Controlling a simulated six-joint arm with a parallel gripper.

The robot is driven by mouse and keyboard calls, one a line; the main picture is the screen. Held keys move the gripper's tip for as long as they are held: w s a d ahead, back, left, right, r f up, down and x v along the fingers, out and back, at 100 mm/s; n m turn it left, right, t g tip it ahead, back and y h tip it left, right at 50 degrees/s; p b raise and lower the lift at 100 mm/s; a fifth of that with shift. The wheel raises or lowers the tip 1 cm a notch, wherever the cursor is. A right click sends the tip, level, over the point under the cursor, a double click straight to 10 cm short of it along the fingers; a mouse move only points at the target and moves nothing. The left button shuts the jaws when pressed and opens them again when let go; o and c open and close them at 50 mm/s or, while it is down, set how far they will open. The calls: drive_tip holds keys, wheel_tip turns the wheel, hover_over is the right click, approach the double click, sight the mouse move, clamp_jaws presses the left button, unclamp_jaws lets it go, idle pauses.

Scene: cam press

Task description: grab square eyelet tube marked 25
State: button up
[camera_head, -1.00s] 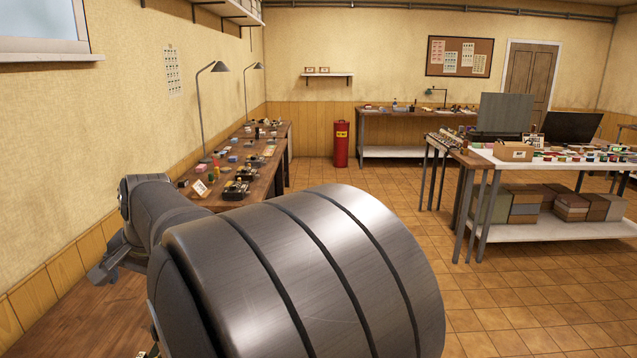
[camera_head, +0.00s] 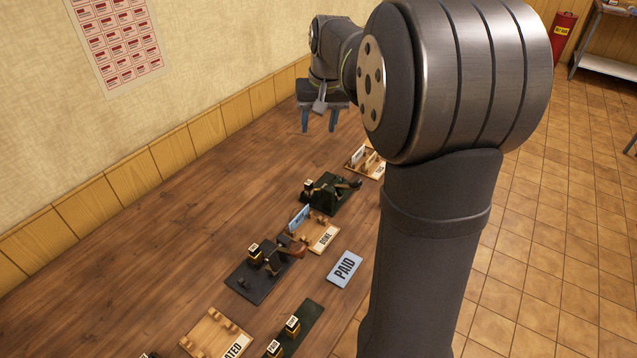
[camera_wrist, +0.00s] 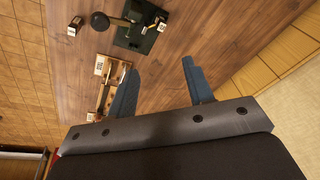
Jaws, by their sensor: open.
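I cannot make out a square eyelet tube marked 25 in either view. Small parts with pale labels stand on a green strip (camera_head: 306,318) and on the presses, but most of the labels are too small to read. My gripper (camera_head: 319,125) is open and empty above the far part of the wooden table, close to the wall. In the wrist view its two blue fingers (camera_wrist: 160,68) are spread apart with only bare table between them.
Another tray (camera_head: 360,162) stands near my arm. The table's left part (camera_head: 150,250) is clear.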

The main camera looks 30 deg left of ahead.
drive_tip(key=w+a+f+n+g+h, duration=0.1)
drive_tip(key=w+a+f+n+h, duration=0.15)
drive_tip(key=a+f+n, duration=0.55)
drive_tip(key=n, duration=0.2)
approach(309, 183)
drive_tip(key=f, duration=0.5)
drive_tip(key=shift+s+a, duration=0.1)
drive_tip(key=shift+a, duration=0.15)
drive_tip(key=shift+d+f, duration=0.15)
drive_tip(key=shift+f, duration=1.2)
drive_tip(key=shift+d+f, duration=0.15)
drive_tip(key=shift+f, duration=1.2)
clamp_jaws()
